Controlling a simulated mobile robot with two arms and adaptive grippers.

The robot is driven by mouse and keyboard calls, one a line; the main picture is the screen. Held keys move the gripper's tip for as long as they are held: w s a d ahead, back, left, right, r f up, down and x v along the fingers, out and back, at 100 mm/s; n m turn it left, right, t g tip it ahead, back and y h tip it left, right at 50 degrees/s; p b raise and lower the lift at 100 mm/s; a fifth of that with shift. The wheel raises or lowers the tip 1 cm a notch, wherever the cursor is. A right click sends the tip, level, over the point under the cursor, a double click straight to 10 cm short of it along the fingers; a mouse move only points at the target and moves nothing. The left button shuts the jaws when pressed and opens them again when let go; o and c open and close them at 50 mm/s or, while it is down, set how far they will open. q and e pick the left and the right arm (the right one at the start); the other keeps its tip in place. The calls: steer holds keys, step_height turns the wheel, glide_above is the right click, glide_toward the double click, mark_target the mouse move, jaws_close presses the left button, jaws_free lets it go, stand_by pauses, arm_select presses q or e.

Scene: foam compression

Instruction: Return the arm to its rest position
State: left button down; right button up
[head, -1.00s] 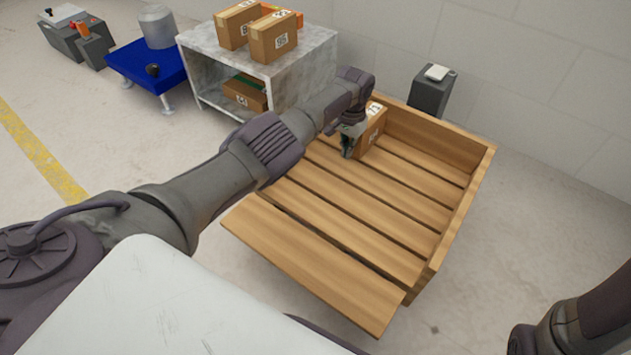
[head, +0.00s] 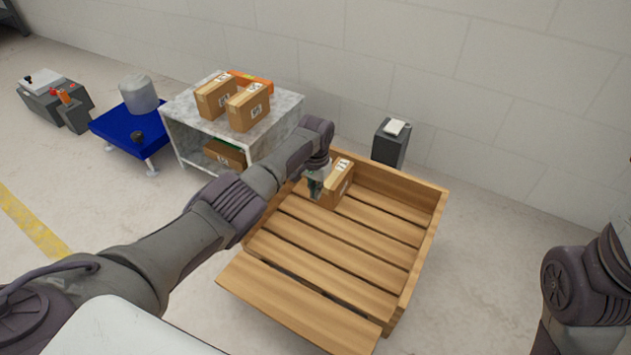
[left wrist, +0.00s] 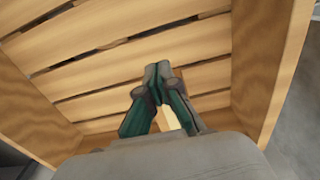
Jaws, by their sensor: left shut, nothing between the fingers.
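My left arm (head: 215,212) reaches from the lower left toward the back left of a wooden slatted crate. My left gripper (head: 315,194) hangs over the crate's slats, beside a cardboard box (head: 339,183) in the back left corner. In the left wrist view the left gripper (left wrist: 158,72) has its fingertips together with nothing between them, above the slats. My right arm (head: 585,285) shows at the lower right edge; its gripper is out of view.
The wooden crate (head: 418,262) has raised walls and mostly bare slats. A grey shelf (head: 278,128) behind holds several cardboard boxes (head: 249,106). A dark pedestal (head: 389,148) stands behind the crate. A blue platform (head: 125,128) with a grey canister stands left. Floor at right is clear.

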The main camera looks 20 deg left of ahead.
arm_select(q)
steer(key=shift+r, duration=0.3)
